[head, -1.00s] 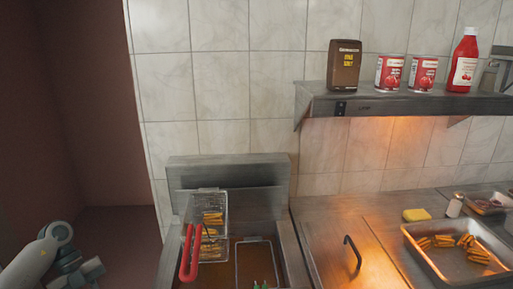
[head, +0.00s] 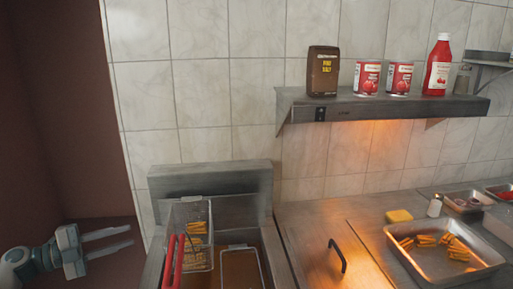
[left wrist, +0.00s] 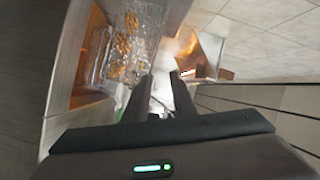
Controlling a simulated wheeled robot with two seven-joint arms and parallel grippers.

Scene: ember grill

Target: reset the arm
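My left gripper (head: 108,241) is at the lower left of the head view, beside the fryer and apart from it. Its two fingers are spread with nothing between them. In the left wrist view its dark fingers (left wrist: 160,95) are apart and empty. The fryer basket (head: 197,240) holds fries and has a red handle (head: 172,262). It also shows in the blurred left wrist view (left wrist: 122,45). My right gripper is not in view.
The fryer (head: 210,175) stands against the tiled wall. A steel tray (head: 445,265) with fries, a yellow sponge (head: 399,216) and a shaker (head: 434,207) are on the right counter. A shelf (head: 380,107) above holds cans and bottles. Free room lies left of the fryer.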

